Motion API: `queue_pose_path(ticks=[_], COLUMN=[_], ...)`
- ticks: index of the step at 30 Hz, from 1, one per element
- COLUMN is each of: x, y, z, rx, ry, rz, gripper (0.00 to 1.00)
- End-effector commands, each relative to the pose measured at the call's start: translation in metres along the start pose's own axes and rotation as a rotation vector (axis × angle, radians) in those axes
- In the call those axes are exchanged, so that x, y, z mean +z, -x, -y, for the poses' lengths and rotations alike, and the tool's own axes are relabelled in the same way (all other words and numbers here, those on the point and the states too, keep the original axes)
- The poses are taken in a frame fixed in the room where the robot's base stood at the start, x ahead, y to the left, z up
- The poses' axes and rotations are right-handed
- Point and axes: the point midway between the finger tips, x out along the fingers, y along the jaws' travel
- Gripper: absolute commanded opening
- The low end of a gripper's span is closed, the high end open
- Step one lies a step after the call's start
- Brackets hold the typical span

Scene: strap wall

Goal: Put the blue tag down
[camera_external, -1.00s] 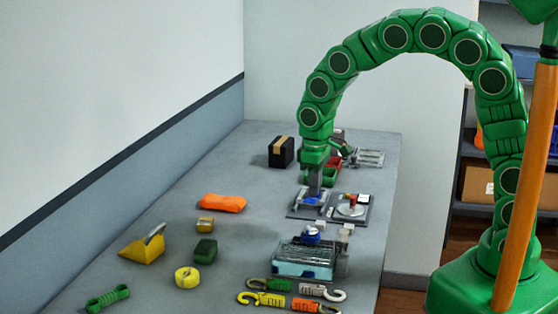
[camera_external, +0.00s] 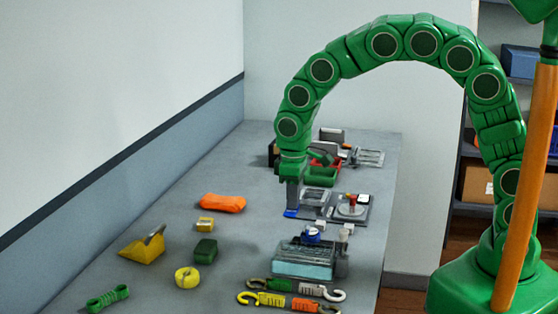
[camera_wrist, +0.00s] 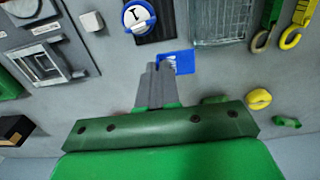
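The blue tag (camera_external: 291,213) is a small flat blue piece at the tip of my gripper (camera_external: 292,208). In the wrist view, the blue tag (camera_wrist: 178,62) sticks out beyond the grey fingers of my gripper (camera_wrist: 158,69), with a pale mark on its face. The fingers are close together on one end of it. The tag is just left of the dark fixture plate, over bare table. I cannot tell whether it touches the surface.
A grey fixture (camera_external: 313,199) and a second fixture (camera_external: 350,206) stand to the right. A clear-lidded box (camera_external: 304,260) is in front.

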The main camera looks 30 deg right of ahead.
Motion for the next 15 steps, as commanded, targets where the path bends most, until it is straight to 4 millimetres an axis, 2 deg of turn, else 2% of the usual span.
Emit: queue_pose_path(ticks=[10,15], x=[-0.04,-0.055], y=[-0.019,-0.038], z=[-0.003,-0.004], rx=[0.0,0.0], ry=[0.001,0.0], rz=[0.002,0.002], gripper=[0.0,0.0])
